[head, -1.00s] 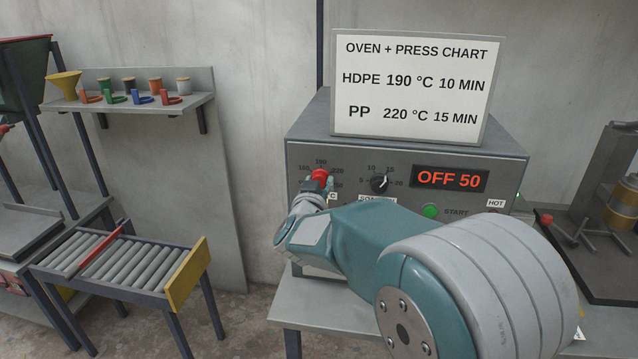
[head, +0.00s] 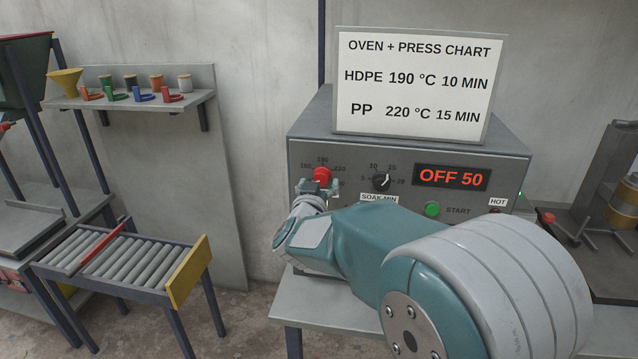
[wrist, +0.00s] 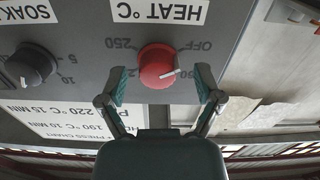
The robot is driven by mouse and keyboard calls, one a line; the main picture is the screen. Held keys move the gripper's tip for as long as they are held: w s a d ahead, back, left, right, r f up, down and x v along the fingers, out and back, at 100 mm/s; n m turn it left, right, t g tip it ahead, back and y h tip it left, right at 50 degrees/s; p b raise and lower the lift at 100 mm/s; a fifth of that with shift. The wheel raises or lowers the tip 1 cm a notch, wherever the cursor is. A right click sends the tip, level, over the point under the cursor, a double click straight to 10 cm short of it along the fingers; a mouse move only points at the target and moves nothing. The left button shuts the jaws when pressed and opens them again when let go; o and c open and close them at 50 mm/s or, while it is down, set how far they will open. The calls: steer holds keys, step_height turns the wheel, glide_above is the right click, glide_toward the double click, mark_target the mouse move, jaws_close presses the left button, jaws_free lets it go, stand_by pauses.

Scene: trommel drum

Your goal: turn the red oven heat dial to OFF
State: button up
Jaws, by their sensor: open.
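The red heat dial (head: 322,175) is on the left of the oven's front panel; it also shows in the wrist view (wrist: 157,64), which is upside down. Its white pointer line lies between the OFF mark and the partly hidden 160 mark. The oven display (head: 451,178) reads OFF 50. My gripper (head: 318,188) is in front of the dial. In the wrist view my gripper (wrist: 160,84) is open, one finger on each side of the dial, with gaps visible. Its fingers hide part of the scale.
The black soak dial (head: 381,182) and the green start button (head: 432,209) are right of the red dial. A chart sign (head: 412,125) stands on the oven (head: 310,125). A roller table (head: 125,265) and a shelf (head: 130,103) are at left.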

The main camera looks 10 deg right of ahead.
steer(key=v, duration=1.1)
steer(key=shift+a, duration=0.1)
steer(key=s+d+f+g+y, duration=0.1)
steer(key=s+d+g, duration=0.3)
steer(key=s, duration=0.4)
steer(key=s+d+f+n+g+y, duration=0.1)
steer(key=s+d+g, duration=0.3)
steer(key=s, duration=0.5)
steer(key=s+d+f+n+g+y, duration=0.1)
steer(key=s+d+f+g+y, duration=0.2)
steer(key=s, duration=0.5)
steer(key=shift+s+d+f+g, duration=0.15)
steer(key=shift+s+d+g, duration=0.2)
steer(key=shift+d+g, duration=0.05)
